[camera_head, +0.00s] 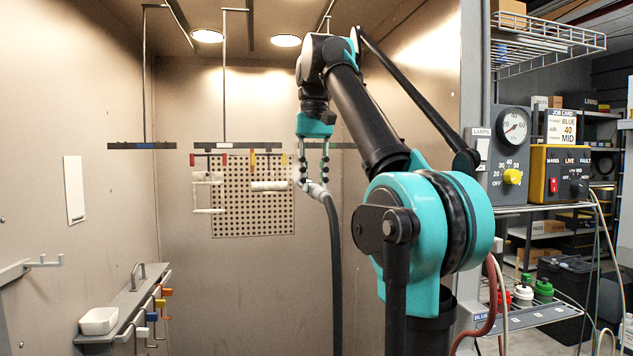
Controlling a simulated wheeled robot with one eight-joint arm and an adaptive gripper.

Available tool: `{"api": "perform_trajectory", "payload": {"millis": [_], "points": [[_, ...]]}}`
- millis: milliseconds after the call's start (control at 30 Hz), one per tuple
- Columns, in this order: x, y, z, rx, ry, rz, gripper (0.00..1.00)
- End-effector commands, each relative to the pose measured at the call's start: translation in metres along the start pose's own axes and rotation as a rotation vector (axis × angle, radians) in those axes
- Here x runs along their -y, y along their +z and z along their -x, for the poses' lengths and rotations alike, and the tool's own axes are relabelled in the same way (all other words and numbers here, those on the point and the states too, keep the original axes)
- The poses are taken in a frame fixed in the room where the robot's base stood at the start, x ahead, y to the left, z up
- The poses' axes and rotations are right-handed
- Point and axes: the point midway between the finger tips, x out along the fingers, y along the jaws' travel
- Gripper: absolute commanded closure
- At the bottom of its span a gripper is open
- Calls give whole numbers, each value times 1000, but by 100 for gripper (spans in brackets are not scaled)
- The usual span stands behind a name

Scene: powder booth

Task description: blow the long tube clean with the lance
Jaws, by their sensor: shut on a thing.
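My gripper (314,170) points down in the middle of the booth, shut on the grey lance (317,189). A thick grey hose (336,260) runs down from the lance. The lance's tip points left, and a faint pale haze shows beside it. A pale horizontal tube (269,186) hangs just left of the lance, below a yellow hook. Further left, pale bars (208,211) hang one above the other below a red hook. I cannot tell for sure which of these is the long tube, nor whether the lance touches the nearer one.
A perforated panel (252,222) is on the back wall behind the hanging pieces. At right are a dial gauge (513,126) and a yellow control box (560,174).

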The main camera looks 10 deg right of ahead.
Motion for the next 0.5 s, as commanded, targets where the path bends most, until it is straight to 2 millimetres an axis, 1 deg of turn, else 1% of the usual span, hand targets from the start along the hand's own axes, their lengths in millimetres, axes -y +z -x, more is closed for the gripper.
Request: {"api": "perform_trajectory", "payload": {"millis": [33, 300, 500], "points": [[0, -7, 0, 0, 0, 0, 90], [0, -42, 0, 0, 0, 0, 90], [0, -62, 0, 0, 0, 0, 90]]}}
